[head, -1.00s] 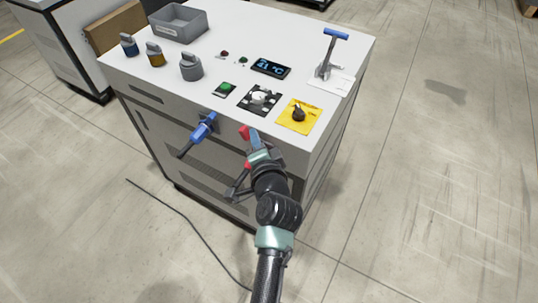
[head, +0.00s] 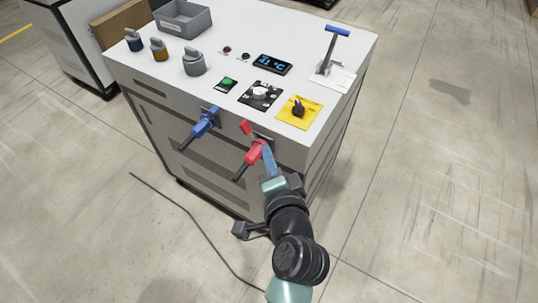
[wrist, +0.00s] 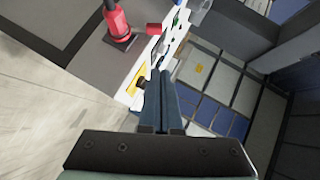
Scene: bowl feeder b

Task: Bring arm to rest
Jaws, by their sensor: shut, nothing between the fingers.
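My gripper (head: 266,150) is in front of the cabinet's front face, just right of the red plug (head: 254,151). In the wrist view its two blue-grey fingers (wrist: 162,76) lie side by side, shut with nothing between them. The red plug sits at a socket on the front face, with a red flap (head: 245,127) above it. The plug also shows at the top of the wrist view (wrist: 117,20), apart from the fingers there. Whether the fingers touch the plug is hard to tell in the head view.
The cabinet (head: 330,170) carries a blue plug (head: 205,123) left of the red one. On top are a blue-handled lever (head: 337,30), a yellow plate with a black knob (head: 299,111), a display (head: 272,64) and a grey bin (head: 185,20). A cable (head: 190,221) lies on open floor.

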